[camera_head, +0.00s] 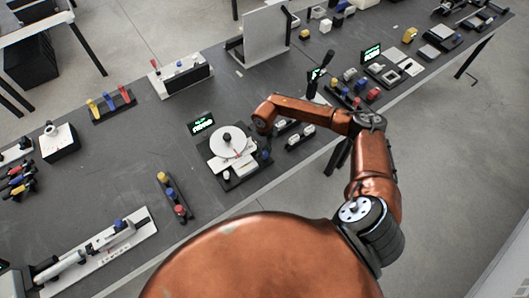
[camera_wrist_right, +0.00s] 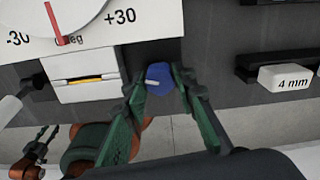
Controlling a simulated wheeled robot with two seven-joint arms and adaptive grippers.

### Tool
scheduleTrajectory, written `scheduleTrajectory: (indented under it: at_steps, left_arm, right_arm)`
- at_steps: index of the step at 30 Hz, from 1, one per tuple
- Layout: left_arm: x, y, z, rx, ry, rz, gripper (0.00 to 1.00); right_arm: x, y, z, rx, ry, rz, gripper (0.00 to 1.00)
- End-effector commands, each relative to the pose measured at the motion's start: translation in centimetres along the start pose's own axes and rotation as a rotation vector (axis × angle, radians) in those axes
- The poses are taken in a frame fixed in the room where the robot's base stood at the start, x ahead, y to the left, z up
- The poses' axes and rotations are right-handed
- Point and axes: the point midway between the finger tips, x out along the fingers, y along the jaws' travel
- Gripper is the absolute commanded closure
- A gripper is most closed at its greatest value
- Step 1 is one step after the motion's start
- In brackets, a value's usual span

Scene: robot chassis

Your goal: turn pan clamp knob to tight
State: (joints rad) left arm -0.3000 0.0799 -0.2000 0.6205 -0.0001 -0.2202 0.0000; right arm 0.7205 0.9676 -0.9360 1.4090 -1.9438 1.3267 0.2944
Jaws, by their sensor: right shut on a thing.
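The pan clamp knob (camera_wrist_right: 158,72) is a small blue knob with a white mark that points left in the right wrist view. It sits beside the white pan unit (camera_wrist_right: 95,76), and shows blue at that unit's right side in the head view (camera_head: 266,155). My right gripper (camera_wrist_right: 158,80) has its green fingers closed on both sides of the knob. In the head view my right arm reaches over from the right, and its fingers are hard to make out. A small copper arm end, apparently my left gripper (camera_wrist_right: 38,145), shows at the lower left of the wrist view, its jaws unclear.
A white dial (camera_head: 232,142) with a red pointer and degree marks tops the pan unit. A lit green display (camera_head: 202,124) stands behind it. A white 4 mm block (camera_wrist_right: 286,78) lies to the right.

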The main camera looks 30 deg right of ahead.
Motion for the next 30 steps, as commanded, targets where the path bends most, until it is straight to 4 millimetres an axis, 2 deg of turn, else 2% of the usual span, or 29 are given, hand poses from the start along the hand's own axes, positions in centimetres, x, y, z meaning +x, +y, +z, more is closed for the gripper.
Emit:
scheduleTrajectory:
  at_steps: [18, 30]
  left_arm:
    - [-1.6, -0.1, -0.3, 0.000, 0.003, 0.000, 0.60]
    - [-2.2, -0.1, -0.4, 0.000, 0.004, 0.000, 0.60]
  right_arm:
    - [-0.2, 0.0, 0.1, 0.547, -0.002, 0.001, 0.99]
    - [-0.1, 0.0, 0.1, 0.728, -0.002, 0.001, 0.99]
